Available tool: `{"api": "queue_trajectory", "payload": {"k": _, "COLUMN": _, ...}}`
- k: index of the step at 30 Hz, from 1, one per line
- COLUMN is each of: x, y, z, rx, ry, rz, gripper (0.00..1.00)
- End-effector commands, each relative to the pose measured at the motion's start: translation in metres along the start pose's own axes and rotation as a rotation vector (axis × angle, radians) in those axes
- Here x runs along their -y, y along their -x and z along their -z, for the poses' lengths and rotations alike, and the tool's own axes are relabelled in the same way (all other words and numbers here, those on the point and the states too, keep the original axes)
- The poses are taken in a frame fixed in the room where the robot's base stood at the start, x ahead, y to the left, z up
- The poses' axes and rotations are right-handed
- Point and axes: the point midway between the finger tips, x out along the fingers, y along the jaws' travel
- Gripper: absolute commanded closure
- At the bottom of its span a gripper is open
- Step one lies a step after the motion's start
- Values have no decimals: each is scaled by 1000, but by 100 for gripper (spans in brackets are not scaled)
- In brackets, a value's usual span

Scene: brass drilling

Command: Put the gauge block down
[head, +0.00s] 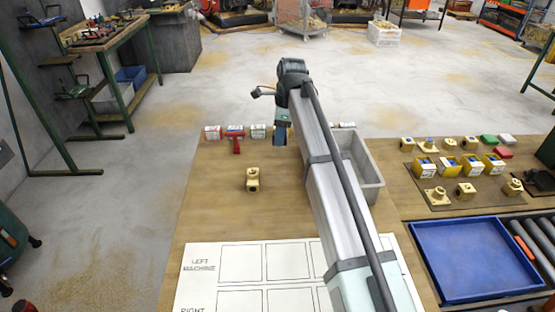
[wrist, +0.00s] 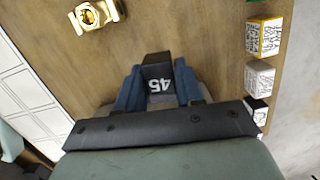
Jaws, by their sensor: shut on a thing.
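The gauge block (wrist: 157,74) is a dark block with a white "45" on it, seen upside down in the wrist view. My gripper (wrist: 158,88) has its two blue fingers closed on the sides of this block. In the head view my gripper (head: 281,132) hangs over the far part of the wooden table (head: 212,205), right of a red tool and left of a grey bin. The block is not clear in the head view, and I cannot tell how far its underside is from the table.
A brass fitting (head: 252,180) stands nearer on the table; it also shows in the wrist view (wrist: 92,15). Small labelled boxes (head: 212,132) line the far edge. The red tool (head: 236,144) lies beside them. The grey bin (head: 371,180) and white machine chart (head: 205,290) flank clear wood.

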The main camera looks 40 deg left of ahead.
Motion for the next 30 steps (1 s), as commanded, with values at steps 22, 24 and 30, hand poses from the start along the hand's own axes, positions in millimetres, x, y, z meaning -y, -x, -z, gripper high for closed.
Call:
{"api": "queue_trajectory", "payload": {"k": 22, "x": 37, "y": -43, "z": -3, "rx": 0, "ry": 102, "rz": -18, "gripper": 100}}
{"api": "queue_trajectory", "payload": {"k": 24, "x": 37, "y": -51, "z": -2, "rx": 0, "ry": 103, "rz": -17, "gripper": 100}}
{"api": "queue_trajectory", "payload": {"k": 30, "x": 38, "y": -64, "z": 0, "rx": 0, "ry": 103, "rz": -16, "gripper": 100}}
